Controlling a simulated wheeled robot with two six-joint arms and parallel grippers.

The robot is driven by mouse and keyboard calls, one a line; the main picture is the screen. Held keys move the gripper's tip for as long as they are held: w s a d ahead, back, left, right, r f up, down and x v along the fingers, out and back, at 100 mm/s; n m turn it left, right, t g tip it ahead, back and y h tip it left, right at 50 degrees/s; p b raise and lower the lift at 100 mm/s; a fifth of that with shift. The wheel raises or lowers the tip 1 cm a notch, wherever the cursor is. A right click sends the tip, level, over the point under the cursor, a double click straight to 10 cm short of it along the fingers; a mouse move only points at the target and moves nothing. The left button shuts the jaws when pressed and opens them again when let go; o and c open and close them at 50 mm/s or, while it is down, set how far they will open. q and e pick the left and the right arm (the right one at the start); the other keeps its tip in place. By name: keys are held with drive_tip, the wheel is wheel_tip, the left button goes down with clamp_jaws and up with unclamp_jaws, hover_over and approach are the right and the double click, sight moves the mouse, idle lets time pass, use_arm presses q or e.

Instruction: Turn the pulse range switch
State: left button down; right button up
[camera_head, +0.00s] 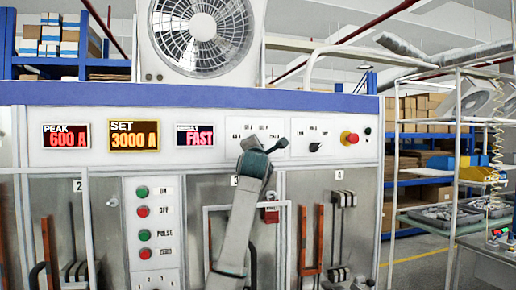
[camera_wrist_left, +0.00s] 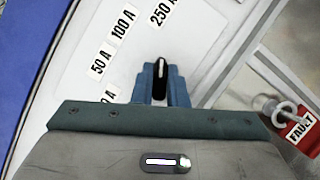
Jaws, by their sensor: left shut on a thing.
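The pulse range switch is a black knob (camera_wrist_left: 161,80) with a white pointer line. In the left wrist view it sits between the blue fingertips of my left gripper (camera_wrist_left: 161,88), which is shut on it. Labels 50 A (camera_wrist_left: 101,62) and 100 A (camera_wrist_left: 122,32) lie to the left. In the head view my left gripper (camera_head: 256,150) is at the white panel and hides most of the knob. My right gripper is not in view.
A smaller knob (camera_head: 313,147) and a red push button (camera_head: 349,138) are right of my gripper. Displays left of it read SET 3000 A (camera_head: 134,135), PEAK 600 A (camera_head: 67,136) and FAST (camera_head: 195,136). A red FAULT tag (camera_wrist_left: 302,130) hangs near the gripper.

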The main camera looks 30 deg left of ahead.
use_arm(q)
drive_tip(key=c, duration=1.4)
unclamp_jaws()
drive_tip(key=shift+c, duration=0.2)
drive_tip(key=shift+d, duration=0.1)
drive_tip(key=b+v, duration=0.2)
drive_tip(key=v, duration=0.8)
drive_tip(key=shift+s+d+b, duration=0.2)
drive_tip(key=shift+s+b, duration=0.15)
drive_tip(key=shift+f, duration=0.1)
